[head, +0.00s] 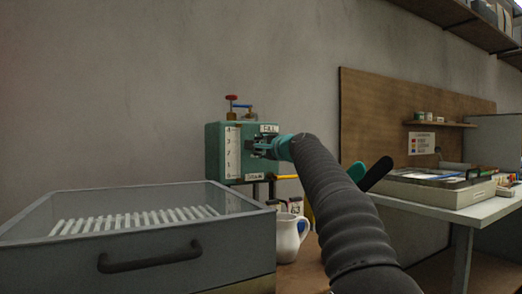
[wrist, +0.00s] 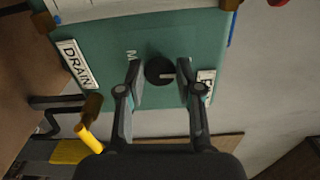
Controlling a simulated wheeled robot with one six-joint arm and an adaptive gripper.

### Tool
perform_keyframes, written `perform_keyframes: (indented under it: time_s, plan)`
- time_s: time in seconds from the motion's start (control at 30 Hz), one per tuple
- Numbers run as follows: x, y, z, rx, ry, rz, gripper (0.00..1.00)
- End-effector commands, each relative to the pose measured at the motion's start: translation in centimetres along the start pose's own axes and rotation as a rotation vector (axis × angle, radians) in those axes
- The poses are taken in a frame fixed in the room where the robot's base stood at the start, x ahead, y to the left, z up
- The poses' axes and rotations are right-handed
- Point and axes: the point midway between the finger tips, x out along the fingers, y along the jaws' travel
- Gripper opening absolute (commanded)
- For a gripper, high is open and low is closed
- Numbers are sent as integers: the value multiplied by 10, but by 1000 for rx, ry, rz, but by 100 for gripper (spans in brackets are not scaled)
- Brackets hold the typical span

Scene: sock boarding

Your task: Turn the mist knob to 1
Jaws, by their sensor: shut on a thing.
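The mist knob (wrist: 160,71) is a round black knob with a pale pointer line, on the front of a green box (head: 213,150). In the wrist view the pointer line points to the right of the picture. My gripper (wrist: 160,78) has one finger on each side of the knob and is shut on it. In the head view my gripper (head: 265,147) reaches the front of the box and hides the knob. The numbers around the knob cannot be read; a letter M shows beside it in the wrist view.
A DRAIN label (wrist: 75,65) and a yellow-handled lever (wrist: 89,138) are close to my gripper. A red valve handle (head: 231,97) tops the box. A white jug (head: 288,240) stands below, beside a grey drawer-like tray (head: 190,265). A worktable (head: 465,211) is at right.

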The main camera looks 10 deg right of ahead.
Motion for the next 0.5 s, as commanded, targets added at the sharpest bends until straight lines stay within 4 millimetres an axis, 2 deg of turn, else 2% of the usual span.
perform_keyframes:
  time_s: [0.5]
  plan:
    - [0,1,0,-76,-1,2,0]
